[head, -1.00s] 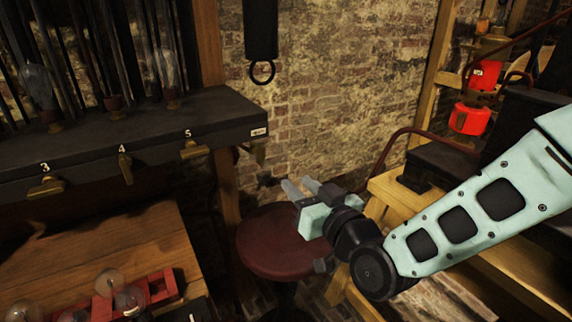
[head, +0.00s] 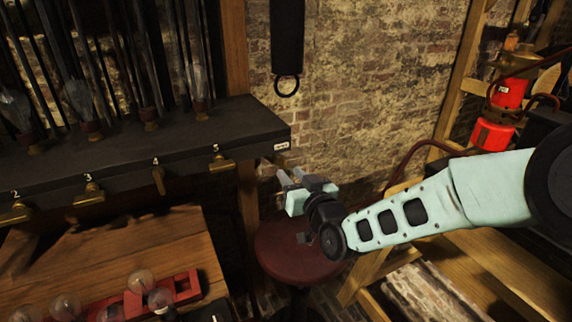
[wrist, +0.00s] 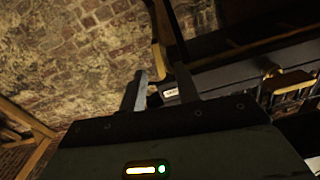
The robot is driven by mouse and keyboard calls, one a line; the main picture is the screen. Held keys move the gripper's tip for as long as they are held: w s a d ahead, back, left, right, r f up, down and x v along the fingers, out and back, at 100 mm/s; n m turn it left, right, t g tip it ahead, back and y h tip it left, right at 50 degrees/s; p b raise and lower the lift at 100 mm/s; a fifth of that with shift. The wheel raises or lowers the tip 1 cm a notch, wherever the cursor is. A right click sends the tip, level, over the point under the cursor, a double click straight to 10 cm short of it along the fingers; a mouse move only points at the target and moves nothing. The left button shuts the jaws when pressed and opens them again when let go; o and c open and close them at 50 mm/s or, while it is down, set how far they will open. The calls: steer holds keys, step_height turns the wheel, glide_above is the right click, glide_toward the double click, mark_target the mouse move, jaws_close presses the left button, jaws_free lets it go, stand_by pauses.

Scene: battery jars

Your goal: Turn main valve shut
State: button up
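A small white label (head: 282,146) sits at the right end of the dark bench's front edge; its text is too small to read surely. It also shows in the wrist view (wrist: 170,93), beyond the fingers. A brass part below the label, possibly the main valve's lever, is mostly hidden by my gripper in the head view. My gripper (head: 291,176) is above the round red stool, just below and near that bench end. Its two fingers (wrist: 160,85) stand apart with nothing between them. Contact with the valve cannot be told.
Brass taps numbered 2, 3, 4 (head: 158,180) and 5 (head: 222,163) line the dark bench (head: 120,158); tap 4 hangs downward. Glass jars stand above. A ring (head: 286,88) hangs at the wall.

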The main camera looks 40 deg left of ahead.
mark_target(285, 168)
steer(key=shift+p+x, duration=0.35)
steer(key=shift+x, duration=1.55)
jaws_close()
